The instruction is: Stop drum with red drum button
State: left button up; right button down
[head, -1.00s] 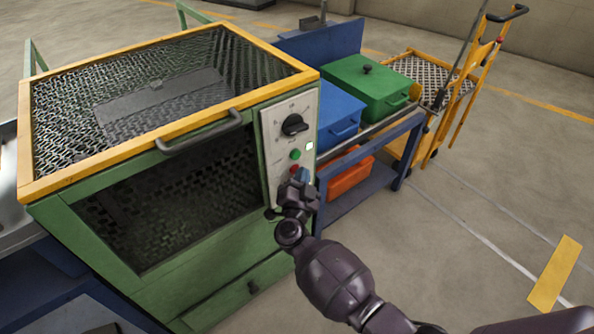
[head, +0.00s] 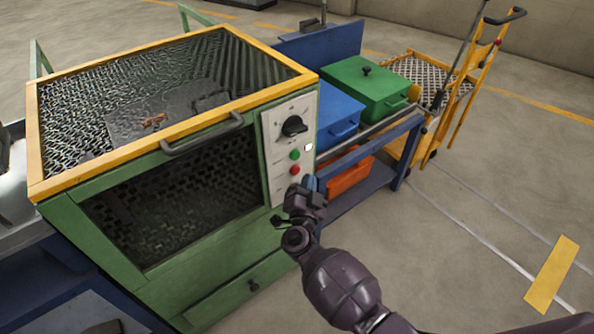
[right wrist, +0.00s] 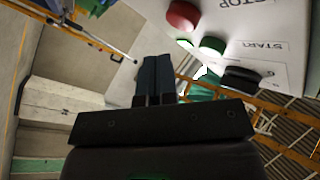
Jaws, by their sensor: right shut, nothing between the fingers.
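The green drum machine (head: 190,278) with its yellow-framed mesh lid (head: 160,139) stands at the left in the head view. Its light control panel (head: 276,158) carries a black knob (head: 293,126), a green button (head: 295,154) and the red drum button (head: 295,170). In the right wrist view the red button (right wrist: 182,16) sits beside the word STOP, and the green button (right wrist: 212,46) is by START. My right gripper (head: 309,184) is shut and empty, just below and right of the red button, apart from it. Its fingers also show in the right wrist view (right wrist: 155,75). My left gripper is not in view.
A blue bench (head: 385,165) right of the machine holds a blue box (head: 338,115) and a green lidded box (head: 366,88), with an orange bin (head: 348,176) below. A yellow cart (head: 465,85) stands behind.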

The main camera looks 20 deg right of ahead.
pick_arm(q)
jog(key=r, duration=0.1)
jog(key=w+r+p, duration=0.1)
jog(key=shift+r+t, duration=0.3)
pick_arm(e)
jog(key=s, duration=0.2)
jog(key=s+d, duration=0.1)
jog(key=shift+s+d+r, duration=0.1)
jog(key=shift+s+d, duration=0.05)
jog(key=shift+s, duration=0.2)
